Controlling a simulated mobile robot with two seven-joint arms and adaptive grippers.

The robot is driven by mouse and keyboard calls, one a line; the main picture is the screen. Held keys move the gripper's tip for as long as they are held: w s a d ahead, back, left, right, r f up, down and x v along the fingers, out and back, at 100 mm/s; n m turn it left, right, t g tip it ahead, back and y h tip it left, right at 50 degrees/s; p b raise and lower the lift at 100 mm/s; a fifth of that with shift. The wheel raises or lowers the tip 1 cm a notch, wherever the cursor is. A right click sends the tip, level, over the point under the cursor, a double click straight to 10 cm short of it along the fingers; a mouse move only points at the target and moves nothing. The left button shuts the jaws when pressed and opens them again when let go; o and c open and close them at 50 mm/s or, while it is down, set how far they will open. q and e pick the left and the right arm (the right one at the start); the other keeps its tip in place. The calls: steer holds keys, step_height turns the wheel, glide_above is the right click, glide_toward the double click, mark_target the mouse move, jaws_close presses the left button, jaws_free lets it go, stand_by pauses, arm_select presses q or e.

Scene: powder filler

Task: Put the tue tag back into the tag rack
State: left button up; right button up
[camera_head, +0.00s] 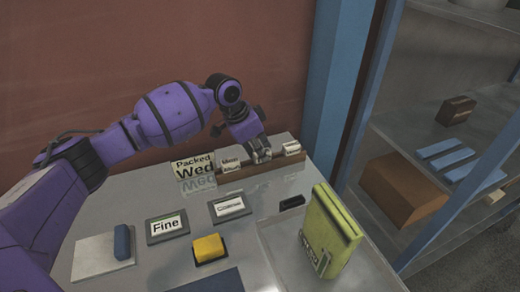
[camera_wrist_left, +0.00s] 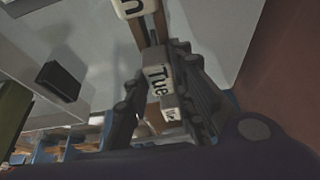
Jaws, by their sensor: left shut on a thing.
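The tag rack (camera_head: 275,168) is a long brown wooden holder at the back of the table, with white tags standing in it. My left gripper (camera_head: 261,154) is over the middle of the rack, between a tag at the left (camera_head: 230,162) and one at the right (camera_head: 291,148). In the left wrist view my left gripper (camera_wrist_left: 172,88) is shut on the white Tue tag (camera_wrist_left: 157,85), its lettering facing the camera. The rack (camera_wrist_left: 153,28) runs away behind it. I cannot tell whether the Tue tag touches the rack. My right gripper is not in view.
A "Packed Wed" sign (camera_head: 193,168) stands by the rack's left end. Fine (camera_head: 167,227) and Coarse (camera_head: 229,207) labels, a yellow block (camera_head: 208,247), a blue block (camera_head: 122,242), a black block (camera_head: 292,202) and a green container (camera_head: 330,232) are in front. A blue post (camera_head: 338,80) rises at right.

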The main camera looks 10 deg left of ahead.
arm_select(q)
steer(key=shift+f, duration=0.2)
steer(key=o, duration=1)
steer(key=shift+o, duration=0.2)
steer(key=shift+r, duration=0.1)
